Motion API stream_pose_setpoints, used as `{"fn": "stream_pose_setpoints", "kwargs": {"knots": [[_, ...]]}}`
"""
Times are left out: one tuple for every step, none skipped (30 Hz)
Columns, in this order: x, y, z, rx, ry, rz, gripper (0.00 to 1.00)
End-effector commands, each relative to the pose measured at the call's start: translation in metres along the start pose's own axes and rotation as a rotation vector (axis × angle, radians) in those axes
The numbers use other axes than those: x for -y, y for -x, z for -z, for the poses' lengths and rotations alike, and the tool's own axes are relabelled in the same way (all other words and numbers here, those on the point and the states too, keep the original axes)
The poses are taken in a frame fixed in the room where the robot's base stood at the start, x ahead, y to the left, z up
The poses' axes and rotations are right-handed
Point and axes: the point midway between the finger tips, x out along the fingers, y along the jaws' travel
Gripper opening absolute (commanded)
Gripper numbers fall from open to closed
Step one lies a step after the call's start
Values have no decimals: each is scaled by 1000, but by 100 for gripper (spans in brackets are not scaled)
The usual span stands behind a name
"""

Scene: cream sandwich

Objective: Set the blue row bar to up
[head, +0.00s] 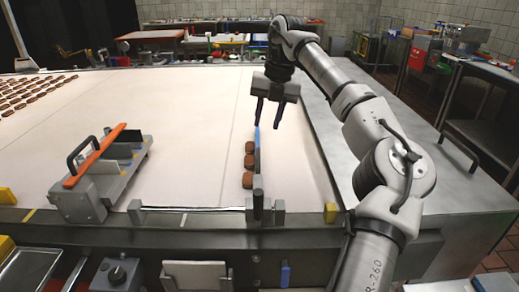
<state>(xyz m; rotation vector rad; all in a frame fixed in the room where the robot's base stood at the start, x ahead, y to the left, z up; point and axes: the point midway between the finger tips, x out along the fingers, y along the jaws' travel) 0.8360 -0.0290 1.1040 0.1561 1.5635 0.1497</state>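The blue row bar (257,140) is a thin strip running front to back over the pale belt, right of the middle. Several brown biscuits (249,161) lie along its near part, mostly on its left side. Its near end meets a grey metal bracket (258,208) at the belt's front edge. My gripper (267,129) points down near the bar's far end, with its two dark fingers apart and nothing seen between them. The left fingertip appears close to the bar's end; I cannot tell whether it touches. Whether the bar is raised or lowered is unclear.
A metal fixture (100,180) with an orange bar (95,155) and black handle stands at the left front. Rows of biscuits (30,90) lie far left. A blue piece (285,273) is on the front panel. The belt between is clear.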

Motion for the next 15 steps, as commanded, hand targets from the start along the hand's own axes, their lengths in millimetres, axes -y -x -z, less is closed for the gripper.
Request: {"fn": "stream_pose_setpoints", "kwargs": {"knots": [[1,-12,0,-5,2,-1,34],[0,-19,1,-5,3,-2,34],[0,-28,1,-5,2,-2,34],[0,-34,1,-5,1,-1,34],[0,-41,1,-5,2,-1,34],[0,-49,1,-5,3,-2,34],[-1,-55,1,-5,3,-3,34],[-1,-61,1,-4,3,-2,34],[0,-68,1,-4,2,-3,34],[-1,-73,1,-4,3,-2,34],[-1,-78,1,-4,3,-3,34],[-1,-83,1,-3,2,-3,34],[-1,-87,1,-3,2,-3,34],[0,-90,1,-3,2,-2,34],[0,-94,1,-2,2,-1,34]]}}
